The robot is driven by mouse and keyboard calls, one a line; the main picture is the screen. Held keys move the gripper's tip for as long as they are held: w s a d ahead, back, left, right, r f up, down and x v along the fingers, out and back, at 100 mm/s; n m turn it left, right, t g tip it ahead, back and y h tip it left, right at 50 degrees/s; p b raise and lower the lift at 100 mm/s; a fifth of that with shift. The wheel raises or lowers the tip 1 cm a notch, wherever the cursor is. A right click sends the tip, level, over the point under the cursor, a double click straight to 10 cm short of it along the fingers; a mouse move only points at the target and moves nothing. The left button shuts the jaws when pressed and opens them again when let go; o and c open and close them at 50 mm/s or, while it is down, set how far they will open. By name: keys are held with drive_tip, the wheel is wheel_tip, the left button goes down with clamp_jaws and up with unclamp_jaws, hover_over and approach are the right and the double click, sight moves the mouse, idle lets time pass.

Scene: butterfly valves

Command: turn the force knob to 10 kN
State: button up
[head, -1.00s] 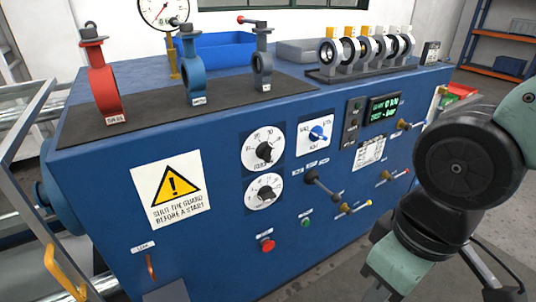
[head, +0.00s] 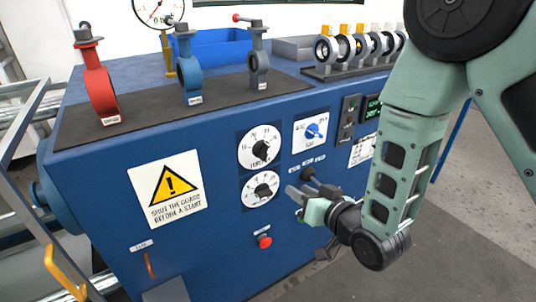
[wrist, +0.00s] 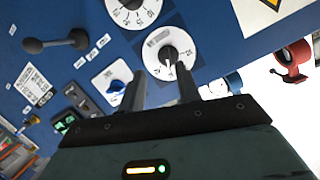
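Two white dials with black knobs sit one above the other on the blue front panel. The upper dial (head: 260,148) also shows in the wrist view (wrist: 168,52), turned over, just beyond my fingertips. The lower dial (head: 260,190) shows partly in the wrist view (wrist: 130,8), cut by the top edge. Their captions are too small to read, so I cannot tell which is the force knob or its exact setting. My gripper (head: 294,194) is open and empty, right of the lower dial, fingers toward the panel. The wrist view shows its two fingers apart (wrist: 158,92).
A blue selector (head: 314,131) is right of the upper dial. A black-knobbed lever (head: 308,174) sticks out close to my gripper. A red button (head: 264,241) is below. A warning sign (head: 168,187) is at left. Valves, including a red one (head: 100,85), stand on top.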

drive_tip(key=d+t+y, duration=0.1)
drive_tip(key=t+y, duration=0.1)
drive_tip(key=p, duration=0.4)
approach(267, 154)
drive_tip(key=x, duration=0.9)
drive_tip(key=shift+w+a+f, duration=0.1)
drive_tip(key=shift+w+a, duration=0.1)
drive_tip(key=shift+w, duration=0.05)
clamp_jaws()
